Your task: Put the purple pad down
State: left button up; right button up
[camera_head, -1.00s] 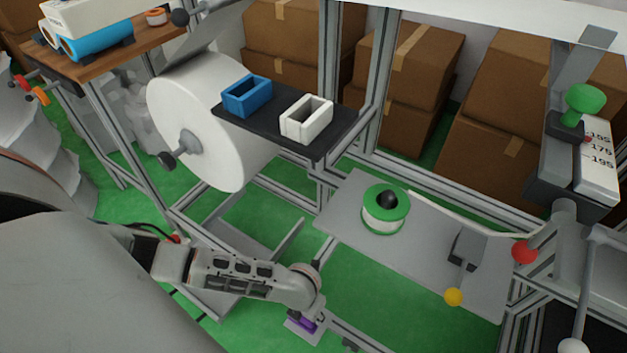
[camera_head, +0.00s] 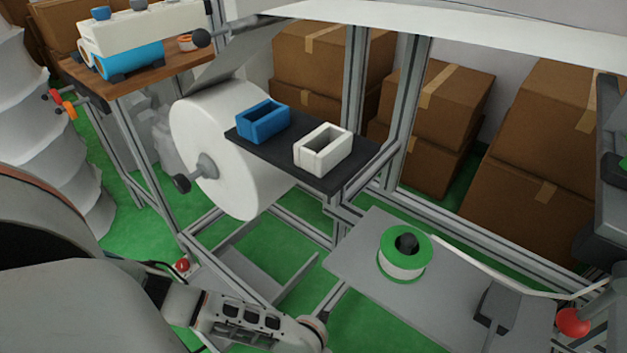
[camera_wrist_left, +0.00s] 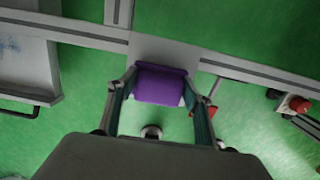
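The purple pad (camera_wrist_left: 160,84) sits between the fingers of my left gripper (camera_wrist_left: 161,92) in the left wrist view. Both fingers appear to touch its sides, so the gripper looks shut on it. A grey plate (camera_wrist_left: 160,48) lies just beyond and below the pad; I cannot tell whether the pad rests on it. My right gripper is in no view.
A grey shelf (camera_head: 350,262) carries a green-and-white spool (camera_head: 403,262). A black shelf (camera_head: 365,160) holds a blue block (camera_head: 263,122) and a white block (camera_head: 323,150). A large white roll (camera_head: 225,150) stands left. Red knobs show in the head view (camera_head: 573,322) and wrist view (camera_wrist_left: 299,104).

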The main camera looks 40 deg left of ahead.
pick_arm(q)
jog(key=shift+o, duration=1)
jog(key=r, duration=0.1)
jog(key=r+p, duration=0.1)
jog(key=r, duration=0.1)
jog(key=r+p, duration=0.1)
jog(key=shift+w+r, duration=0.2)
jog(key=shift+w, duration=0.05)
notch_tip(320, 180, up, 2)
jog(key=shift+s+p, duration=0.1)
jog(key=shift+p, duration=0.4)
notch_tip(320, 180, up, 6)
jog(key=s+p, duration=0.1)
jog(key=p, duration=0.1)
jog(key=shift+s+p, duration=0.3)
jog(key=shift+s, duration=0.05)
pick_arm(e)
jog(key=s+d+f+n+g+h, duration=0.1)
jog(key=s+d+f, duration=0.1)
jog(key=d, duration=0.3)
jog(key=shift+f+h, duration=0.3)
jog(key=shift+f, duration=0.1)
pick_arm(q)
jog(key=shift+d+f, duration=0.1)
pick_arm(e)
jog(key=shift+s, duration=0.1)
